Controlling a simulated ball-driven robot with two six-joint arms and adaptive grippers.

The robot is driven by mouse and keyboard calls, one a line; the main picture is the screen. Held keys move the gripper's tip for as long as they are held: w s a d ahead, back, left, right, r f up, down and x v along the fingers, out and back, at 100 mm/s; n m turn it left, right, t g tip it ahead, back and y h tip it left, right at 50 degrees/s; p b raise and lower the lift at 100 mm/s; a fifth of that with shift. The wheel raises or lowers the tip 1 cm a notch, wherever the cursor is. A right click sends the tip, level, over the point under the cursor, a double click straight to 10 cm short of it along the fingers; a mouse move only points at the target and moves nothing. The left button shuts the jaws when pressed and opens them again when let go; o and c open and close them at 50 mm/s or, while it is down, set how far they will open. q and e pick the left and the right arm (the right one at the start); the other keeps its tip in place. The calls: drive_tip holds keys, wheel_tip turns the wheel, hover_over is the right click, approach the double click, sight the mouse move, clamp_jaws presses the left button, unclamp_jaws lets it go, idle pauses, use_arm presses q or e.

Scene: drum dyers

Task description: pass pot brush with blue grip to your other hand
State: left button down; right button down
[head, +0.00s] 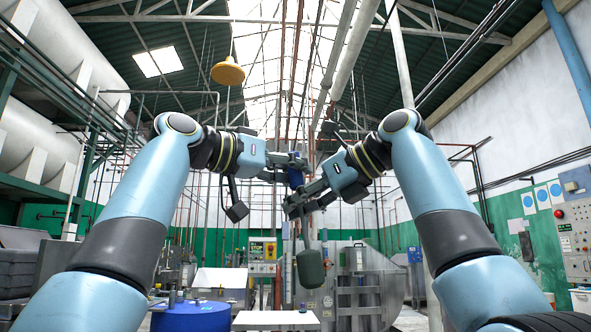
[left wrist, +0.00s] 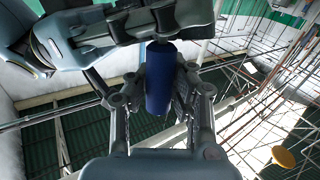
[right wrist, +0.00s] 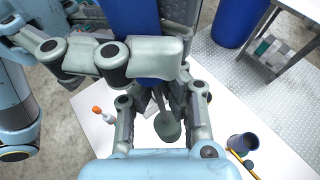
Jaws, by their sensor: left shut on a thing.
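The pot brush has a blue grip (head: 295,178) at its top, and its dark green head (head: 310,268) hangs below. My left gripper (head: 290,166) is shut on the blue grip. In the left wrist view the blue grip (left wrist: 160,85) lies between its fingers. My right gripper (head: 298,203) is just below my left one, close to the brush. In the right wrist view its fingers (right wrist: 160,90) stand apart on either side of the brush, with the green head (right wrist: 168,127) beyond them. Contact is hard to tell, as the crossing fingers hide part of the brush.
A white table (right wrist: 95,155) lies below, with a white bottle with an orange cap (right wrist: 104,116) and a blue cup (right wrist: 243,143). A blue drum (head: 190,318) stands low in front. A yellow lamp (head: 228,72) hangs at upper left. The two grippers are crowded together.

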drive_tip(key=shift+d, duration=0.1)
drive_tip(key=c, duration=1.6)
unclamp_jaws()
drive_tip(key=shift+o, duration=0.2)
